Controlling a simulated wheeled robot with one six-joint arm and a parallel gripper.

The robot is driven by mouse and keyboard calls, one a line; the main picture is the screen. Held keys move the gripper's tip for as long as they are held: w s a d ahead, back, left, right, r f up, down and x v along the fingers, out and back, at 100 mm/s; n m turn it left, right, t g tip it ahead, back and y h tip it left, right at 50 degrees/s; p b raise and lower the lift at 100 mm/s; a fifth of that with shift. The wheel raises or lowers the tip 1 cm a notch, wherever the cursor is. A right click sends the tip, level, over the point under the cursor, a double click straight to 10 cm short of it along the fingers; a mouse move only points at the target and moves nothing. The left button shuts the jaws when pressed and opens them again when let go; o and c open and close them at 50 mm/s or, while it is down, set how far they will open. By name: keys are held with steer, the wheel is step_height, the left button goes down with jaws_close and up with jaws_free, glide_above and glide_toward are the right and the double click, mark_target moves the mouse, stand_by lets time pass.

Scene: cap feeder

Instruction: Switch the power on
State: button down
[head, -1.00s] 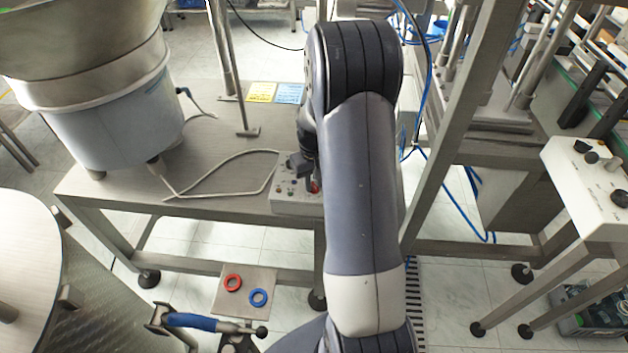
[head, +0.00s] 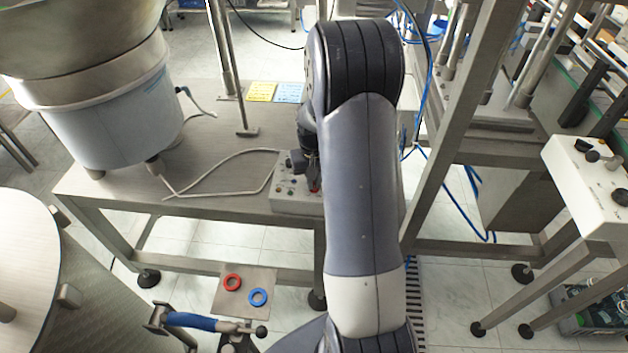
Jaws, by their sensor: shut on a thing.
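A small light-grey control box (head: 285,199) with several buttons and indicators sits on the metal table, at its front edge, in the head view. A white cable runs from it toward the large feeder bowl. My gripper (head: 303,172) is at the top of the box, pointing down, mostly hidden by my own arm. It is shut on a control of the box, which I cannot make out. A red part (head: 315,188) shows beside the gripper, partly covered. The power switch's position cannot be seen.
The metal feeder bowl (head: 115,110) stands at the left of the table. A thin post (head: 230,80) and yellow and blue cards (head: 262,92) are behind the box. A plate with red and blue rings (head: 245,308) is below. A frame post stands right of my arm.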

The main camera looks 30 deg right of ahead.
steer(key=m, duration=0.5)
steer(key=shift+m+b, duration=0.3)
steer(key=shift+b, duration=0.1)
steer(key=shift+m, duration=2.1)
steer(key=c, duration=1.5)
jaws_free()
step_height(320, 180, up, 11)
steer(key=shift+f, duration=0.1)
